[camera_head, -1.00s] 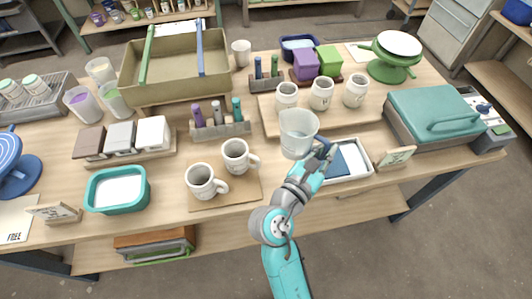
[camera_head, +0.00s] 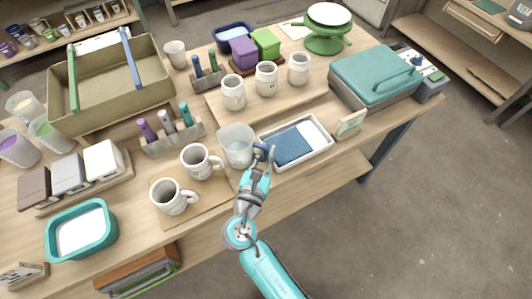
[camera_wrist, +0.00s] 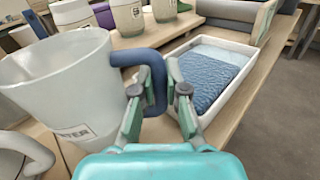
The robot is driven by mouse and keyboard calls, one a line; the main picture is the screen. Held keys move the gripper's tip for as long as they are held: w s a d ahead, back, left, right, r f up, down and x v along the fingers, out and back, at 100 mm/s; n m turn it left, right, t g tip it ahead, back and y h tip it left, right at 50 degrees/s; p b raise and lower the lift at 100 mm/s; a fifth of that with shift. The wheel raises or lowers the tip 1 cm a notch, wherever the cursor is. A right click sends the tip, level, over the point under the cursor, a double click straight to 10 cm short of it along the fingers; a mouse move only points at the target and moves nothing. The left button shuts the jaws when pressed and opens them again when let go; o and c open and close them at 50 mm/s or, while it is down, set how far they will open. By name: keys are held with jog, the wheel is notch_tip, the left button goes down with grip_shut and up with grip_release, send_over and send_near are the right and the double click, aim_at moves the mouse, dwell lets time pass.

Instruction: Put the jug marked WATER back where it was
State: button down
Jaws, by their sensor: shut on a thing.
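The jug (camera_head: 236,147) is a translucent whitish vessel with a dark blue handle. In the wrist view the jug (camera_wrist: 60,80) fills the left side, and its partly visible label ends in "TER". My gripper (camera_head: 261,158) is shut on the handle, at the jug's right side. In the wrist view my gripper (camera_wrist: 160,78) has the handle between its fingers. The jug is upright or nearly so, between the two marked mugs and the white tray. I cannot tell whether its base touches the table.
Two mugs (camera_head: 172,196) (camera_head: 201,161) stand on a brown mat just left of the jug. A white tray (camera_head: 326,150) with a blue cloth lies to the right. Several pale jars (camera_head: 233,93) stand on a board behind. A pen rack (camera_head: 174,143) stands behind left.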

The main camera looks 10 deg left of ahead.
jog(key=shift+f, duration=0.4)
jog(key=c, duration=1.2)
grip_release()
jog(key=shift+f, duration=0.1)
jog(key=shift+s, duration=0.2)
jog(key=s+a, duration=0.2)
jog(key=s, duration=0.9)
jog(key=shift+s, duration=0.2)
